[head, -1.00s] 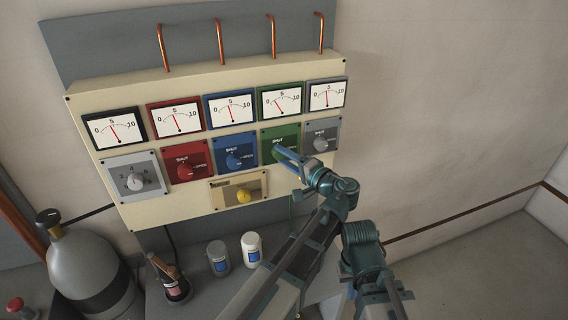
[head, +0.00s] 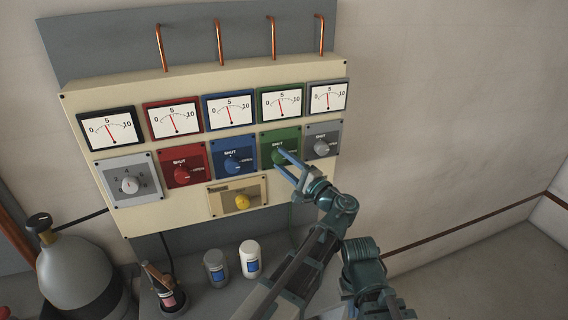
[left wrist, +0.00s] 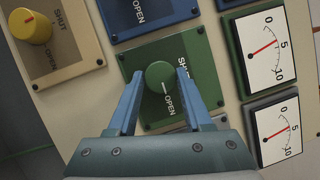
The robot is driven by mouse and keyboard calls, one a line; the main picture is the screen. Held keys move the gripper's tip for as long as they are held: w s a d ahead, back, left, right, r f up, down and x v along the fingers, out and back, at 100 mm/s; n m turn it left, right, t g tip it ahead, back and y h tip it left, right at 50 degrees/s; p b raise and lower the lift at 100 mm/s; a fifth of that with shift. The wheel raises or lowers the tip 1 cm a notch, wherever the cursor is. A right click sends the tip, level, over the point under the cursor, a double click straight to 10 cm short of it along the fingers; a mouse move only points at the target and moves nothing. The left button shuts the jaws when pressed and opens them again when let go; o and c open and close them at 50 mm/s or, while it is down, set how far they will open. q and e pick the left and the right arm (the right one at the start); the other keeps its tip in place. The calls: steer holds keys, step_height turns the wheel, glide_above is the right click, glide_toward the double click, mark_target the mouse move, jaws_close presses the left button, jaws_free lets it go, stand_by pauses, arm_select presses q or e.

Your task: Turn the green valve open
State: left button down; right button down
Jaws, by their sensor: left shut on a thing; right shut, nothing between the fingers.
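The green valve (head: 279,154) is a round knob on a green plate marked SHUT and OPEN, in the panel's lower row. In the left wrist view the green knob (left wrist: 160,74) sits between the two blue fingers of my left gripper (left wrist: 158,88). My left gripper (head: 281,158) is shut on the knob and partly hides it in the head view. The knob's pale mark points at the word OPEN in the left wrist view. My right arm (head: 364,262) shows at the lower right of the head view; its fingers cannot be seen.
Beside the green plate are a blue valve (head: 234,165) and a grey valve (head: 321,147). A yellow knob (head: 242,202) is below. Bottles (head: 249,260) stand on the shelf underneath, and a gas cylinder (head: 75,270) is at left. The wall at right is clear.

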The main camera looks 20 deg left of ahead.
arm_select(q)
steer(key=shift+c, duration=1.6)
jaws_free()
steer(key=shift+d+f, duration=0.1)
arm_select(e)
steer(key=shift+d+f, duration=0.1)
